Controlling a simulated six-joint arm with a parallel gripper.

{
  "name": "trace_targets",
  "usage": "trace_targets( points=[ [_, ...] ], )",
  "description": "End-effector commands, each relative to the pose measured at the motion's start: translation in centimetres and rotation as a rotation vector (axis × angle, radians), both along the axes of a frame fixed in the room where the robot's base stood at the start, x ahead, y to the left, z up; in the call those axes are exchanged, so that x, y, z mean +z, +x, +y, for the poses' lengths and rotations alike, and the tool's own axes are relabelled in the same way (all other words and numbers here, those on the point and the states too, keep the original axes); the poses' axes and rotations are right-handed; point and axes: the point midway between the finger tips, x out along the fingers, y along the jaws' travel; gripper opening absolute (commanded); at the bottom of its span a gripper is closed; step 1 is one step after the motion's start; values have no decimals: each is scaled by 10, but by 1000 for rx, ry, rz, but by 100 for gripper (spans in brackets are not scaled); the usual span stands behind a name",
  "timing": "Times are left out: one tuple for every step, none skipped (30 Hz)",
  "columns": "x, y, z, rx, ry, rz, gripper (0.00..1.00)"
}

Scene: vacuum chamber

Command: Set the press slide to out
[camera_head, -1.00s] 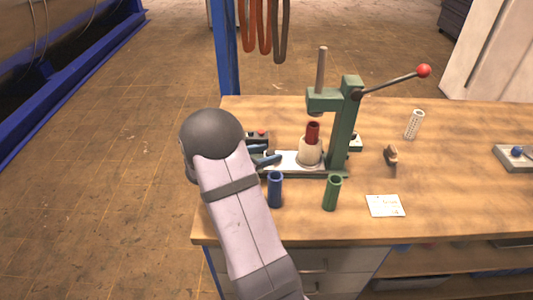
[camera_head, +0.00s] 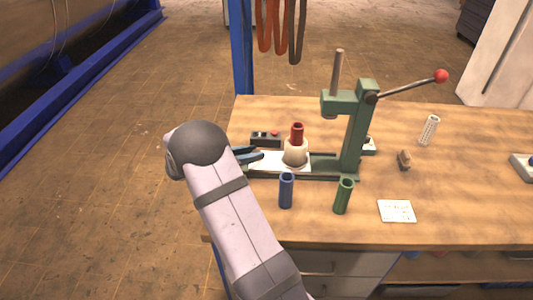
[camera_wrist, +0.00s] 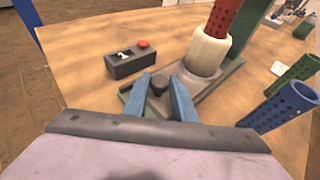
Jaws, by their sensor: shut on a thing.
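The green press (camera_head: 356,135) stands on the bench with its ram raised and its lever out to the right. Its slide (camera_head: 268,163) extends left from the press base. The slide carries a cream holder (camera_head: 296,153) with a red perforated sleeve (camera_head: 297,132) upright in it. The holder stands left of the ram, no longer beneath it. My gripper (camera_head: 252,155) is at the slide's left end. In the wrist view its blue fingers (camera_wrist: 166,98) are shut around the slide's dark knob (camera_wrist: 159,83). The knob is hidden in the head view.
A control box (camera_head: 266,138) with a red button sits behind the slide. A blue tube (camera_head: 286,190) and a green tube (camera_head: 343,196) stand in front. A white perforated sleeve (camera_head: 429,130), a small brown item (camera_head: 404,160) and a card (camera_head: 397,211) lie right.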

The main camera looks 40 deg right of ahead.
Motion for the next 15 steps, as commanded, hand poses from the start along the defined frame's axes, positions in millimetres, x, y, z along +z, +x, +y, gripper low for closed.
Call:
trace_targets(
  points=[
    [2, 8, 6, 6, -3, -5, 0],
    [1, 10, 9, 5, -3, -3, 0],
    [2, 13, 12, 6, -3, -2, 0],
    [2, 16, 14, 5, -3, -3, 0],
    [2, 17, 16, 5, -3, -3, 0],
    [2, 19, 18, 5, -2, -3, 0],
    [2, 20, 19, 5, -2, -3, 0],
    [2, 21, 20, 4, -2, -3, 0],
    [1, 22, 21, 5, -2, -2, 0],
    [2, 22, 21, 5, -2, -2, 0],
    [1, 22, 22, 5, -2, -2, 0],
    [2, 22, 22, 6, -1, -2, 0],
    [1, 22, 22, 6, -1, -2, 0],
    [2, 23, 22, 6, -1, -3, 0],
    [2, 23, 22, 6, 0, -3, 0]
  ],
)
